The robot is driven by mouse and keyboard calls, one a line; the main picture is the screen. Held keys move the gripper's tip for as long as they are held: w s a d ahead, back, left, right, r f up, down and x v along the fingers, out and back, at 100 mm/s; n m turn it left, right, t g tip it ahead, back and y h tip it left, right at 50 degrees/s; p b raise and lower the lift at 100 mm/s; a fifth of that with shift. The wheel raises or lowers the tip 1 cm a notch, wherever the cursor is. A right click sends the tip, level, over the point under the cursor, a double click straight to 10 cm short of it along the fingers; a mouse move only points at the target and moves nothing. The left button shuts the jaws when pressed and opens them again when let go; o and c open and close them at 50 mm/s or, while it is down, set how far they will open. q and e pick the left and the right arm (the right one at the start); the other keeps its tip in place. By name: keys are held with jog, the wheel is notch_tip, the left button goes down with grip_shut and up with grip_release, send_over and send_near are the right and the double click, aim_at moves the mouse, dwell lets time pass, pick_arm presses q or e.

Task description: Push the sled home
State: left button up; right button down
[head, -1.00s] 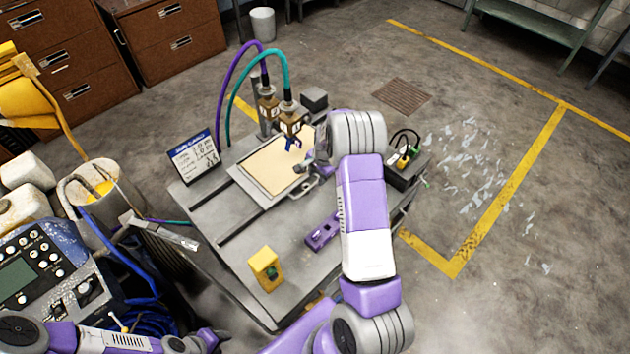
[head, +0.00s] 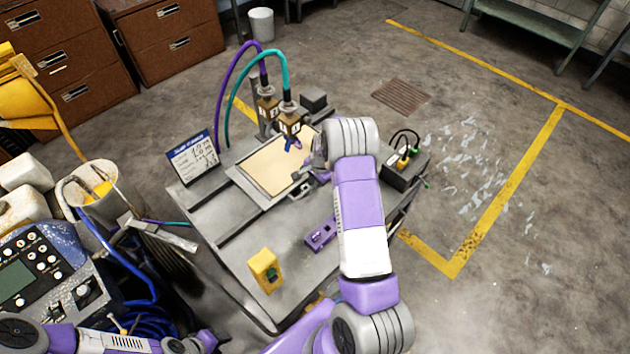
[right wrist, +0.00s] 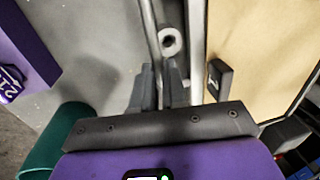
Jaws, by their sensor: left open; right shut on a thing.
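The sled is a flat grey frame (head: 262,203) bearing a cream board (head: 270,172), lying on the grey bench top. In the right wrist view the board (right wrist: 250,45) fills the upper right, with a small black clip at its edge. My right gripper (head: 308,178) is at the board's near right edge, partly hidden by my arm. In the right wrist view my right fingers (right wrist: 162,85) are closed around a grey metal part beside the board, which looks like the sled's handle. My left gripper (head: 207,340) is low at the bottom edge, partly cut off, apart from the bench.
Two nozzle heads (head: 289,124) with purple and teal hoses stand over the board's far side. A sign (head: 193,157), yellow block (head: 264,270), purple block (head: 321,234) and black connector box (head: 402,172) are on the bench. A control panel (head: 40,275) stands left.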

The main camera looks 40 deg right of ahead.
jog(key=a+p, duration=0.1)
jog(key=a, duration=0.4)
jog(key=s+a, duration=0.1)
jog(key=a, duration=0.5)
jog(key=a+p, duration=0.1)
jog(key=a, duration=0.5)
jog(key=shift+s+p, duration=0.25)
jog(key=shift+p, duration=0.1)
jog(key=shift+s+a, duration=0.1)
jog(key=shift+a, duration=0.45)
jog(key=c, duration=1.2)
grip_release()
jog(key=shift+a, duration=0.15)
jog(key=shift+o, duration=0.2)
